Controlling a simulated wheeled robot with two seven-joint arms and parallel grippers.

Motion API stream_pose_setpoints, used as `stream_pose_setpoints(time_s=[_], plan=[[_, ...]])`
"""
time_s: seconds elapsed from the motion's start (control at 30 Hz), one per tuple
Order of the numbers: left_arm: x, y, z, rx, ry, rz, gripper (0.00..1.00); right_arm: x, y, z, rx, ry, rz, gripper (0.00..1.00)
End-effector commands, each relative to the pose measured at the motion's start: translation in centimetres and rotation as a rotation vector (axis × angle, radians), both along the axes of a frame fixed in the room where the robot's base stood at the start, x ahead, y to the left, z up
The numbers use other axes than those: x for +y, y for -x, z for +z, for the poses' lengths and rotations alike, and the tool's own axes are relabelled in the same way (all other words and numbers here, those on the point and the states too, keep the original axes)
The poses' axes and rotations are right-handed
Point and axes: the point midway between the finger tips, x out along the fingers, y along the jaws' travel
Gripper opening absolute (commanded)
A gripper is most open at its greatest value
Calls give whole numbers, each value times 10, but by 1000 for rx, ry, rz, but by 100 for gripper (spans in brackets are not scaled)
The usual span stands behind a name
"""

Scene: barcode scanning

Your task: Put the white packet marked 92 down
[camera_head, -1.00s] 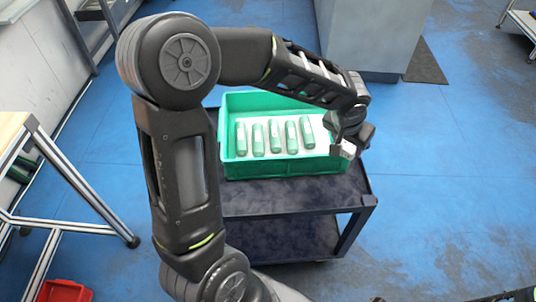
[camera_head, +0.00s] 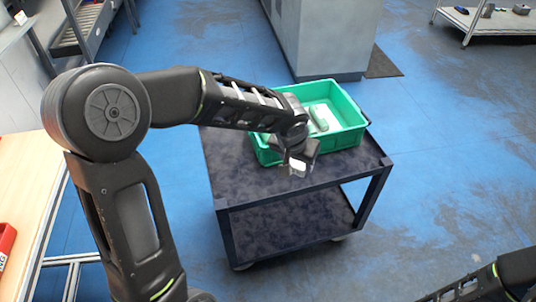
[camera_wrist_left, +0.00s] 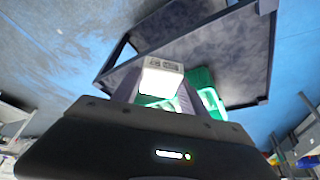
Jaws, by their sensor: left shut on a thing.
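My left gripper (camera_head: 298,163) is shut on a small white packet (camera_head: 297,168) and holds it in front of the green crate, over the dark cart. In the left wrist view the packet (camera_wrist_left: 162,76) sits between the two fingers, with a grey marked end facing up. The marking is too small to read. My right arm shows at the lower right corner of the head view, but its gripper cannot be made out.
A green crate (camera_head: 345,143) with a green-grey item (camera_head: 318,118) visible inside stands on the dark cart (camera_head: 240,182). The cart's front top is clear. A wooden table (camera_head: 22,190) with a red bin (camera_head: 5,240) stands at the left. Blue floor is free at the right.

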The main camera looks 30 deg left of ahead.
Motion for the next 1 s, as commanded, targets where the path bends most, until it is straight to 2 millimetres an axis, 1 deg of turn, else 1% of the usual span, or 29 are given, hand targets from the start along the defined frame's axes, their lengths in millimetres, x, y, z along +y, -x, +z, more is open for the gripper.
stream_pose_setpoints(time_s=[0.4, 0.47, 0.57, 0.67, 0.77, 0.8, 0.83, 0.87, 0.9, 1.0], plan=[[0, -1, 0, -1, 0, 1, 0, 0, -1, -1, -2, 0, -2, 36], [3, -2, -3, -1, 0, 6, 0, 0, -1, -4, -1, 0, -2, 36], [17, -7, -13, 0, 0, 34, 0, 0, -1, -17, -2, 0, -1, 36], [45, -18, -30, -1, 0, 87, 0, 0, -1, -40, -2, 1, -1, 36], [86, -28, -50, -1, -1, 156, 0, -1, -1, -69, -2, 1, 0, 36], [105, -32, -58, 0, -2, 187, 0, -1, -1, -82, -2, 1, 0, 36], [120, -34, -64, -1, 0, 212, 0, -1, -1, -91, -2, 1, 1, 36], [134, -36, -69, -1, -1, 234, 0, -1, -1, -100, -2, 1, 1, 36], [153, -37, -76, 0, -1, 263, 0, -1, -1, -111, -1, 1, 1, 36], [194, -37, -88, 0, 0, 323, 0, -1, -1, -132, -3, 2, 2, 36]])
